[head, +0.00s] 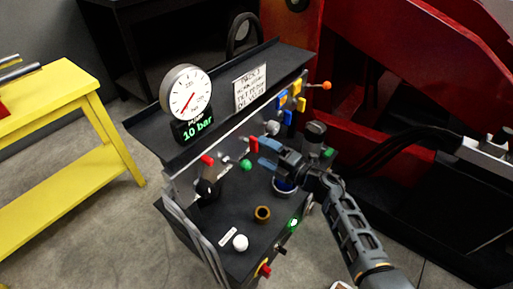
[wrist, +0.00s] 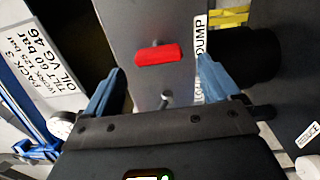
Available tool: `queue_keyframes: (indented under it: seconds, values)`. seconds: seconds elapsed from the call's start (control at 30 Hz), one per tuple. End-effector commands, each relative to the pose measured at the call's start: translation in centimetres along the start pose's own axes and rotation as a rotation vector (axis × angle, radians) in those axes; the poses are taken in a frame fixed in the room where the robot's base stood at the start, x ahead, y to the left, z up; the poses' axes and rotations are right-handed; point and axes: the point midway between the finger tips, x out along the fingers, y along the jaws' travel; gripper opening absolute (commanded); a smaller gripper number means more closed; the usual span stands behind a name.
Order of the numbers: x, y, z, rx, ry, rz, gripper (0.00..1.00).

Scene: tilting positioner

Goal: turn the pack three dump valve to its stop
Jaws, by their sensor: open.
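The dump valve shows as a red lever handle (wrist: 158,54) in the wrist view, lying crosswise on the grey panel beside a "DUMP" label (wrist: 201,40). My gripper (wrist: 160,84) is open, its blue fingers on either side below the handle in the picture, with nothing between them. In the head view a red handle (head: 254,145) stands just left of my gripper (head: 266,153), and looks like the same one. I cannot tell whether a finger touches it.
A round gauge (head: 186,94) above a green "10 bar" display (head: 198,128) stands on the cart's top shelf. A brown ring (head: 262,214) and white knob (head: 240,242) sit on the lower deck.

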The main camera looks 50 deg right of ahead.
Motion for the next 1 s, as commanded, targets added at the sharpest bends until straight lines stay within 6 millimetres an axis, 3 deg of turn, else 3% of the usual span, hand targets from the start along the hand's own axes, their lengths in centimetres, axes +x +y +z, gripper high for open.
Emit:
queue_keyframes:
  seconds: [0.23,0.87,1.0]
  values:
    - [-2.5,0.0,0.0,0.000,0.001,0.000,0.89]
    - [-2.6,0.0,-0.1,0.001,0.000,0.000,0.89]
    - [-3.5,0.1,-1.6,0.036,0.000,0.010,0.89]
